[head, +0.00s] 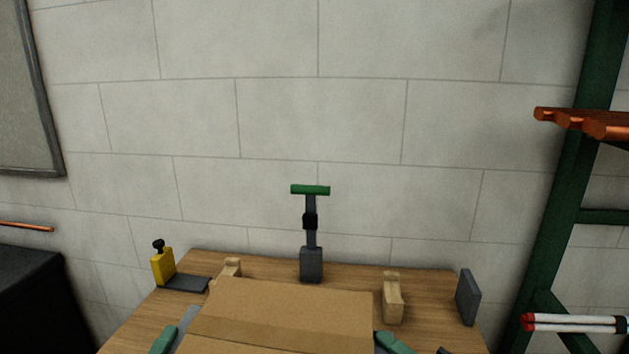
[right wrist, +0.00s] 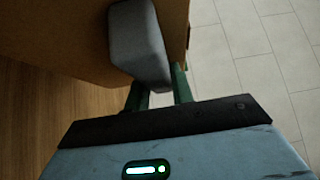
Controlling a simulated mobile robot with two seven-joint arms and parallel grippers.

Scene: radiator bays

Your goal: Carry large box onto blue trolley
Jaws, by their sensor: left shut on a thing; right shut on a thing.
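The large box (head: 285,308) is brown cardboard and shows at the bottom middle of the head view, over the wooden table. It also fills the upper left of the right wrist view (right wrist: 65,35). My left gripper (head: 165,339) is at the box's left side, by a grey strip; its hold is mostly cut off by the frame edge. My right gripper (head: 393,343) is at the right side. In the right wrist view its green fingers (right wrist: 158,90) are shut on a grey handle (right wrist: 138,42) on the box. I cannot tell whether the box touches the table. No blue trolley is in view.
The wooden table (head: 440,290) stands against a block wall. On it are a yellow tool (head: 163,267), a grey stand with a green top (head: 311,262), wooden blocks (head: 392,300) and a grey plate (head: 467,297). A green rack (head: 560,190) stands right. Tiled floor (right wrist: 250,60) is clear.

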